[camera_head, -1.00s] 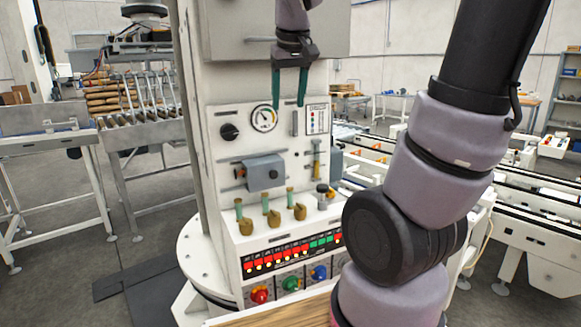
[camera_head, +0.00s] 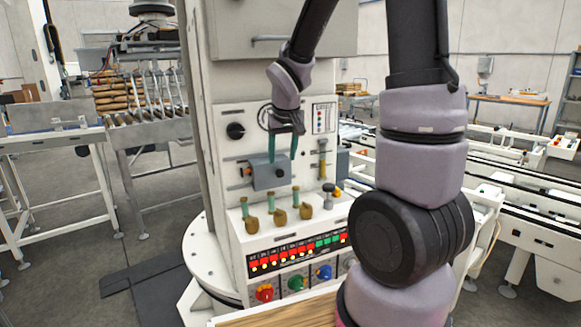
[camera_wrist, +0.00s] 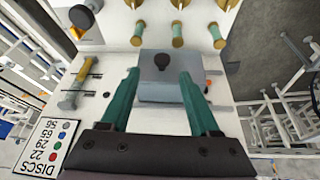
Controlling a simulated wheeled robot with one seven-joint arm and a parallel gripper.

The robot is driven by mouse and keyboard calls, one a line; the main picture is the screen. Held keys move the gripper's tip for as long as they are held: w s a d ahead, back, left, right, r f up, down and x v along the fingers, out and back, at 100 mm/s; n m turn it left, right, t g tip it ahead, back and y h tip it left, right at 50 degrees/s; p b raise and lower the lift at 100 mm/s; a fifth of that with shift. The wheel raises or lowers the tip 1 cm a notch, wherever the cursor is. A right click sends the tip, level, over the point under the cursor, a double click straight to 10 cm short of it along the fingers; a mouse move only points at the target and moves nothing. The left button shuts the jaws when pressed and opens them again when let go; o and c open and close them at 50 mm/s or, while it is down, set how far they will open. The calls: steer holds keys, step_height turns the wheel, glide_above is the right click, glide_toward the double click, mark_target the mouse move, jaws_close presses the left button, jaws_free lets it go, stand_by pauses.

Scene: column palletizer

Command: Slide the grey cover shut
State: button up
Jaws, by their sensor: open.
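The grey cover (camera_head: 268,174) is a small box-like plate with a dark round knob (camera_wrist: 162,62), mounted on the white panel of the column. It also shows in the wrist view (camera_wrist: 165,88). My gripper (camera_head: 283,158) is in front of the panel with its two green fingers pointing down at the cover. In the wrist view my gripper (camera_wrist: 158,72) has its fingers spread wide, one on each side of the knob, with nothing between them that they touch. I cannot tell how far the fingertips stand off the cover.
Below the cover, several green-and-brass levers (camera_head: 278,212) stand on a ledge above a red and green lit strip (camera_head: 297,250). A yellow-handled slider (camera_head: 322,158) is right of the cover. A black knob (camera_head: 235,130) is up left. A labelled card (camera_wrist: 47,143) shows in the wrist view.

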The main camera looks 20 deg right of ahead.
mark_target(283, 170)
steer(key=x, duration=0.4)
steer(key=shift+f, duration=0.2)
steer(key=shift+w+d+f, duration=0.2)
steer(key=shift+d+f, duration=0.05)
steer(key=shift+f, duration=0.05)
steer(key=shift+w+d+f+m, duration=0.1)
steer(key=shift+d+f+m, duration=0.1)
steer(key=shift+d+m, duration=0.15)
jaws_close()
stand_by(0.7)
